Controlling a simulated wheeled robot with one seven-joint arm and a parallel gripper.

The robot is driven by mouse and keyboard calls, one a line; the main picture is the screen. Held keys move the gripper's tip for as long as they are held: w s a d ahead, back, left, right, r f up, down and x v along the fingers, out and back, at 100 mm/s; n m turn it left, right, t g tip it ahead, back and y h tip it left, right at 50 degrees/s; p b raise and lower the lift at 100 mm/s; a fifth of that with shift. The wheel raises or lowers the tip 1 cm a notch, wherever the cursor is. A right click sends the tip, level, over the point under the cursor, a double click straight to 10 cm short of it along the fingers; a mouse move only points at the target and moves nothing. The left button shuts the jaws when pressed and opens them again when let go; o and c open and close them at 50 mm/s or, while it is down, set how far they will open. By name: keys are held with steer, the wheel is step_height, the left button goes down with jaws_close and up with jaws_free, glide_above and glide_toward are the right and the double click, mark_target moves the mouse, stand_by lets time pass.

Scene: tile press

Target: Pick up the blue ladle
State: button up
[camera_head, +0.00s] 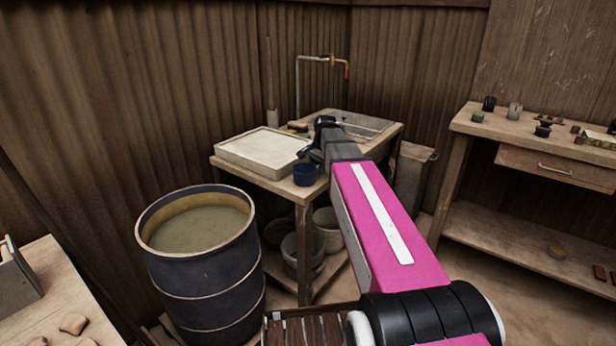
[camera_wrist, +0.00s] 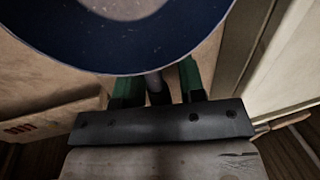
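The blue ladle (camera_head: 305,175) is at the front corner of the wooden sink table, its bowl dark blue. My gripper (camera_head: 308,153) reaches down right above it. In the wrist view the ladle's round blue bowl (camera_wrist: 120,48) fills the top, with a pale speckled inside. Its grey handle (camera_wrist: 154,84) runs between the two green fingers of my gripper (camera_wrist: 160,86). The fingers stand apart on either side of the handle, with a gap visible on the right. Most of the handle is hidden, and I cannot tell whether the bowl touches the table.
A pale shallow tray (camera_head: 262,150) stands left of the ladle, and a sink basin (camera_head: 362,123) is behind my arm. A large water barrel (camera_head: 205,265) stands at the front left. A workbench (camera_head: 540,135) with small pots is at the right.

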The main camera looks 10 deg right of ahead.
steer(key=shift+f, duration=0.1)
jaws_close()
steer(key=shift+r, duration=0.65)
step_height(320, 180, up, 3)
steer(key=shift+a+r, duration=0.1)
steer(key=s+a+r, duration=0.2)
steer(key=a+r, duration=0.4)
steer(key=a, duration=0.5)
steer(key=shift+s+a+r, duration=0.15)
steer(key=shift+r, duration=0.1)
